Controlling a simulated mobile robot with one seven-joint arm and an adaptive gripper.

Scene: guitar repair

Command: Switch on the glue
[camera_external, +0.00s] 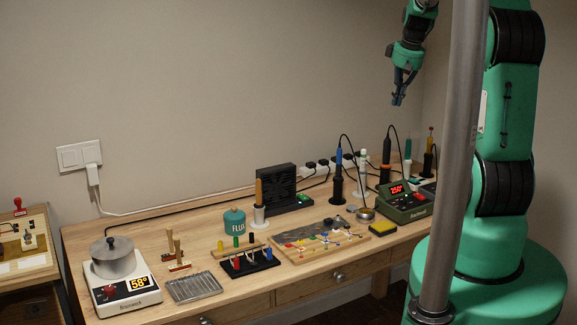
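A white heater (128,296) with a lit orange display reading about 58° and a red knob (109,291) stands at the left front of the workbench. A metal pot with a dark lidded knob (113,258) sits on it; this looks like the glue pot, and its contents are hidden. A white switch plate (79,156) is on the wall behind, with a plug in its lower right. My gripper (398,100) hangs in the air at the upper right, far from the heater and apart from everything. It looks empty; the gap between its fingers is unclear.
A metal rack (193,287), a teal flux jar (234,220), a black tool holder (249,263), a parts board (320,243) and a green station with a red display (404,202) crowd the bench (220,306). Upright tools stand at the back right. Another small table is at far left.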

